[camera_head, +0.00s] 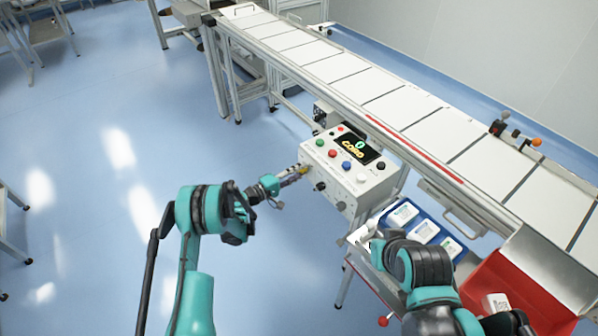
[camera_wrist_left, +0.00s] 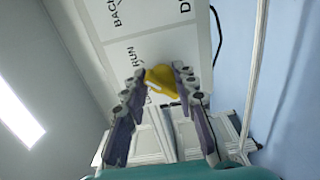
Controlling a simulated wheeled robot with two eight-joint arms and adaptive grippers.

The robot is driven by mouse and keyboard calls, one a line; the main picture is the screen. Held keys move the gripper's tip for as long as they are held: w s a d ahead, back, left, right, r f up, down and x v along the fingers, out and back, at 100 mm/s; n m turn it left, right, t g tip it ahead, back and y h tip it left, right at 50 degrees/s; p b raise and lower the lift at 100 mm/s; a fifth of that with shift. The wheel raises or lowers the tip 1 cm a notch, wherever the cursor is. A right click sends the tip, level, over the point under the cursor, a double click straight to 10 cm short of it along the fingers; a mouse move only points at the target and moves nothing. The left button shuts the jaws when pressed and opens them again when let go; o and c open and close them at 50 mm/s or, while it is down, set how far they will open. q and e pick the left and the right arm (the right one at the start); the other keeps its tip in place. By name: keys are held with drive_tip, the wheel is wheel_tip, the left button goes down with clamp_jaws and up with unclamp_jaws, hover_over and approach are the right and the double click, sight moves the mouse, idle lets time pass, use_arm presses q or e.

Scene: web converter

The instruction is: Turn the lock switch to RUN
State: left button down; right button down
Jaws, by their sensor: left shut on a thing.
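The yellow lock switch (camera_wrist_left: 162,82) sits on the white panel face of the control box (camera_head: 352,188). In the left wrist view the printed word RUN is beside the switch and partly covered, with BACK farther up the panel. My left gripper (camera_head: 299,171) is at the box's left side in the head view. In the left wrist view its two fingers (camera_wrist_left: 158,78) are shut on the switch, one on each side. In the head view the switch is small and mostly hidden by the gripper. My right arm is at lower right; its fingers cannot be made out clearly.
The control box has several coloured buttons and a lit screen (camera_head: 358,148) on top. The conveyor (camera_head: 350,72) runs behind it. A blue tray (camera_head: 450,228) with white items and a red bin (camera_head: 540,290) stand at right.

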use_arm(q)
drive_tip(key=shift+f, duration=0.1)
drive_tip(key=c, duration=1.2)
unclamp_jaws()
drive_tip(key=v, duration=1.2)
